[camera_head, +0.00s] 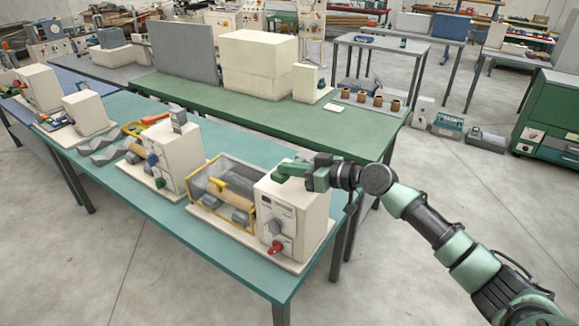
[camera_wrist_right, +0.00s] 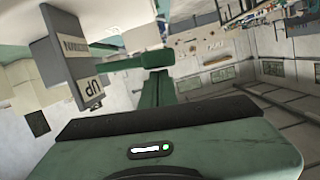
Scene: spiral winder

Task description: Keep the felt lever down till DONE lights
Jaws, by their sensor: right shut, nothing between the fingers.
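The winder (camera_head: 318,222) is a pale box at the front right of the teal table, with a dark dial and a red knob (camera_head: 275,247) on its front. A clear guard with a yellow frame (camera_head: 192,200) covers a tan roll on its left. My right gripper (camera_head: 283,171) is shut and empty at the top of the box; contact cannot be told. In the wrist view its fingers (camera_wrist_right: 155,82) are together. I cannot make out the felt lever or a lit DONE lamp. A grey labelled block (camera_wrist_right: 75,60) reading "UP" upside down is beside the fingers. My left gripper is out of view.
A similar pale machine (camera_head: 172,150) stands to the left on the teal table (camera_head: 262,278). Behind it, a green table (camera_head: 240,112) carries pale blocks, a grey panel (camera_head: 184,52) and several small brown pots. Grey floor is open in front and at the right.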

